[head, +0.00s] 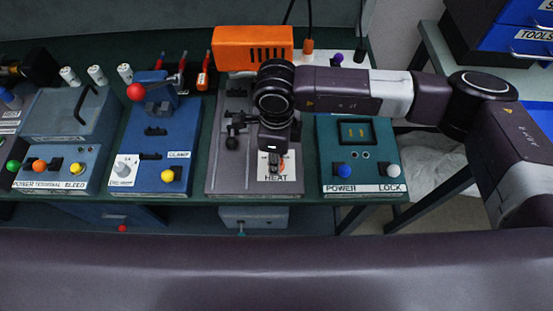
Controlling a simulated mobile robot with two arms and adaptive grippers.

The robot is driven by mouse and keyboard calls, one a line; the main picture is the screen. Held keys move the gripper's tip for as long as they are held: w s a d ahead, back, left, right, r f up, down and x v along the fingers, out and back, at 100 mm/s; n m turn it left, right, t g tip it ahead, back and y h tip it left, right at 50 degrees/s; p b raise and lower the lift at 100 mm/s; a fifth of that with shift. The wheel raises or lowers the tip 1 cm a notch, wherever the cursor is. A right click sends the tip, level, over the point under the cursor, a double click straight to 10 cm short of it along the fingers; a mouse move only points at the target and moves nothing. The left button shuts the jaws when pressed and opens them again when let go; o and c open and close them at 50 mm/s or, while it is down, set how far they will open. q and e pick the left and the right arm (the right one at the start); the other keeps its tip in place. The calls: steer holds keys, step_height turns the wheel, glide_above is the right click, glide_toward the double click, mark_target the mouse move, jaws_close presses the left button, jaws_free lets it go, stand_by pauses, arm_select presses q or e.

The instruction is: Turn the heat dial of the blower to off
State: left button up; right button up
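The grey blower panel (225,180) stands on the dark green bench, with an orange vented blower body (252,43) at its back. Its heat dial (281,167) shows partly as a small red-orange piece on a white plate above the HEAT label (277,178). My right arm comes in from the right, and its wrist end (275,135) hangs just over the dial, covering part of it. The fingers of my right gripper are not clear, so I cannot tell whether they touch the dial or which setting it points to. My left gripper is out of view.
A blue CLAMP panel (150,135) with a red ball lever stands left of the blower. A teal POWER and LOCK panel (360,172) stands to its right, partly under my arm. Grey POWER and BLEED boxes (62,160) are further left. Blue drawers (520,50) stand at the right.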

steer(key=shift+r, duration=0.1)
steer(key=o, duration=1.2)
steer(key=shift+c, duration=0.2)
step_height(320, 180, up, 12)
